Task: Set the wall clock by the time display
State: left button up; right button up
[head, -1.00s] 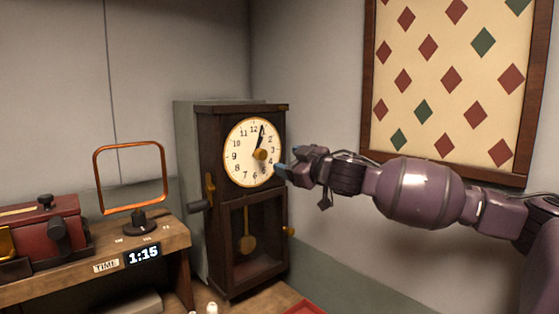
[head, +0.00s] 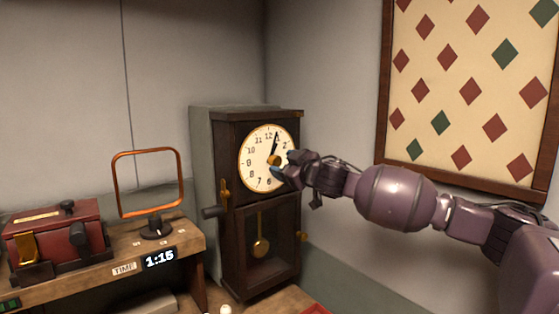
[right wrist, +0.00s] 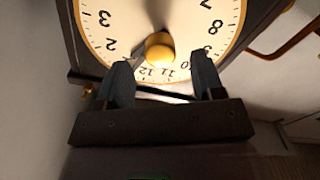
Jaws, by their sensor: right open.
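The wall clock (head: 254,155) is a dark wooden case with a cream round face and a brass pendulum. A gold knob (head: 274,160) sits at the face's centre. A dark hand points up near 1; the other hand is hard to make out. The time display (head: 160,258) on the shelf edge reads 1:15. My right gripper (head: 284,172) is at the right part of the face. In the right wrist view, the open fingers (right wrist: 163,72) point at the face, with the gold knob (right wrist: 160,47) between and just beyond the tips. My left gripper is out of view.
A wooden shelf (head: 110,282) at left holds a red box device (head: 55,240) and a copper frame on a stand (head: 155,228). A brass lever (head: 224,194) is on the clock's left side. A diamond-patterned board (head: 460,90) hangs on the right wall.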

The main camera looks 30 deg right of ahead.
jog(key=shift+w+a+p, duration=0.1)
jog(key=shift+w+p, duration=0.3)
jog(key=shift+w, duration=0.7)
jog(key=shift+w, duration=0.15)
jog(key=shift+c, duration=0.3)
jog(key=c, duration=0.6)
